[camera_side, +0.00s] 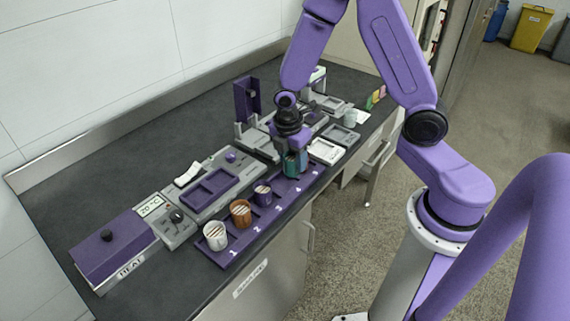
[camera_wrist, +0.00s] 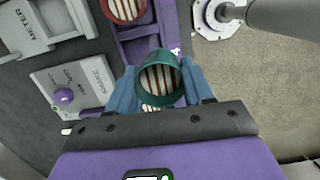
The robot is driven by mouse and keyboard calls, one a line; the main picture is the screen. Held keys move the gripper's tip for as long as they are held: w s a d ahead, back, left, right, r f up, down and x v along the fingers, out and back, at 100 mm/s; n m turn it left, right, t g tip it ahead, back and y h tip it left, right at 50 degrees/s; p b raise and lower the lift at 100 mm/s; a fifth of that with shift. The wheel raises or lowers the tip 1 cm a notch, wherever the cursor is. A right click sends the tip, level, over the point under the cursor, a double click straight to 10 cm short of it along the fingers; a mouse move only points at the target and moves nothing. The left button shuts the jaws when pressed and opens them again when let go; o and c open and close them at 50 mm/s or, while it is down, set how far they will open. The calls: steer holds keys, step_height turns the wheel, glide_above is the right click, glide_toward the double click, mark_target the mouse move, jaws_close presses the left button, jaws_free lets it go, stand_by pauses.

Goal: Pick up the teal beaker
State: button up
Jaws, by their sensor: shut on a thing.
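The teal beaker (camera_wrist: 158,73) shows in the middle of the wrist view, with a pale striped inside. My gripper (camera_wrist: 160,90) is shut on it, with one blue finger on each side. In the side view the teal beaker (camera_side: 289,168) is upright under my gripper (camera_side: 296,158), at the far end of the purple numbered rack (camera_side: 253,228). The fingers and wrist hide part of it. I cannot tell whether its base touches the rack.
White (camera_side: 216,236), orange-brown (camera_side: 240,214) and purple (camera_side: 262,194) beakers stand in a row on the rack. A grey device with a purple recess (camera_side: 211,188) lies behind them. A white tray (camera_side: 325,151) is close to the right of my gripper. Dark counter is free at the back left.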

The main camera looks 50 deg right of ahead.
steer(key=s+r, duration=0.6)
steer(key=s, duration=0.5)
steer(key=shift+r, duration=0.15)
steer(key=shift+a, duration=0.1)
